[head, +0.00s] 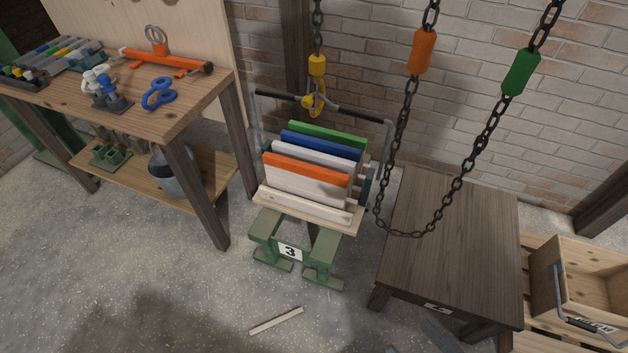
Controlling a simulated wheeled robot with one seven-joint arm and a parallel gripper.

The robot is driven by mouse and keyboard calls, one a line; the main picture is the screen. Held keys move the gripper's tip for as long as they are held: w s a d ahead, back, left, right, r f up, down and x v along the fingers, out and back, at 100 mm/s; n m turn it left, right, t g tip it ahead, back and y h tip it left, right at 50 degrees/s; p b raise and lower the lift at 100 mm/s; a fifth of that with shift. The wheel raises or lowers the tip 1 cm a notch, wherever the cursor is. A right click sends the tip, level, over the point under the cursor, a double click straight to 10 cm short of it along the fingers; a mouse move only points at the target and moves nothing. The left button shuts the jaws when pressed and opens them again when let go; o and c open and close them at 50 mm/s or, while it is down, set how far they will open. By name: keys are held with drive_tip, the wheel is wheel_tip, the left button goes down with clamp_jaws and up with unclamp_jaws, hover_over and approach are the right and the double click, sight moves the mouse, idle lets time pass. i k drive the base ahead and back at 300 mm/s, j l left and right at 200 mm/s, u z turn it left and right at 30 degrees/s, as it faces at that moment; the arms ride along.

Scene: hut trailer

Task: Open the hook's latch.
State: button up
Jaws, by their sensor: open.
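The yellow hook (315,99) hangs at the lower end of a dark chain, below a yellow block (317,66). It is at the black handle bar (350,112) of a carrier loaded with coloured panels. The hook overlaps the bar, and the bar seems to pass through it. The latch is too small to make out, so I cannot tell whether it is open or shut. My gripper is not in view.
The carrier stands on a green stand marked 3 (290,251). A workbench (190,105) with tools is at left. A dark table (455,235) is at right, with a looped chain (462,178) hanging before it. A wooden crate (590,265) is far right.

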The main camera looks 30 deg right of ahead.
sight(307, 102)
drive_tip(key=i+j+u, duration=0.15)
drive_tip(key=i, duration=0.4)
drive_tip(key=i+u, duration=0.1)
drive_tip(key=i, duration=0.45)
